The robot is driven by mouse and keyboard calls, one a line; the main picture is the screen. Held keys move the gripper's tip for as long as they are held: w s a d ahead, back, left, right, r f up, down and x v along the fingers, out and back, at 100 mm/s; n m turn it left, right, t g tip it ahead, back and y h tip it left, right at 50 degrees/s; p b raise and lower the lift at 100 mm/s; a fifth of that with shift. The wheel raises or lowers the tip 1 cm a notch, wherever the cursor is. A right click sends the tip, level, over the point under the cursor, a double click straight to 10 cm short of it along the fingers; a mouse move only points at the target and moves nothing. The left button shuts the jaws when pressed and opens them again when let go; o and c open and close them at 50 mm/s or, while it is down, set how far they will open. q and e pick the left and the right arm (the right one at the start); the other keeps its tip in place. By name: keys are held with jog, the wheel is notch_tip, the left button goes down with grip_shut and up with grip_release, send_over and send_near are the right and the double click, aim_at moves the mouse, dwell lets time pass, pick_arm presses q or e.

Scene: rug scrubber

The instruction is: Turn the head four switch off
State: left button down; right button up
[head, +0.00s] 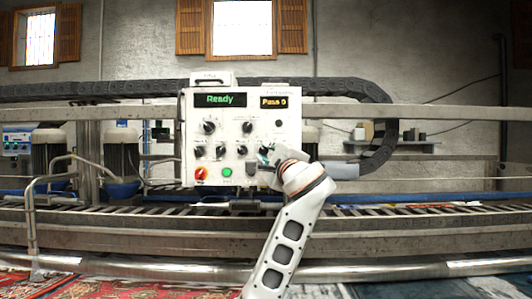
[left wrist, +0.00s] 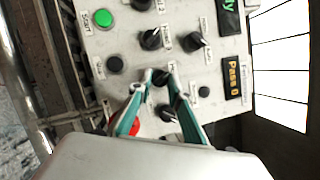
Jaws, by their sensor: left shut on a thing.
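The white control panel (head: 235,110) carries black rotary switches in rows. My left gripper (head: 268,155) reaches its lower right part from the front and hides some of it. In the left wrist view, the two green-grey fingers (left wrist: 160,80) are closed around a black switch knob (left wrist: 160,77) at the panel face. It appears to be the fourth in the lower row of switches; its label is unreadable. Another black knob (left wrist: 168,113) shows between the fingers, nearer the palm. My right gripper is not in view.
A green start button (left wrist: 103,18) and a black button (left wrist: 115,64) sit near the held knob. Displays read "Ready" (head: 219,99) and "Pass 0" (head: 273,101). A roller conveyor (head: 400,222) runs below the panel.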

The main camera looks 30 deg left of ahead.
pick_arm(q)
jog(key=shift+n+g+p, duration=0.35)
jog(key=shift+n+g, duration=0.15)
jog(key=shift+n, duration=0.7)
jog(key=c, duration=1.9)
grip_release()
jog(key=v, duration=1.2)
jog(key=shift+r, duration=0.15)
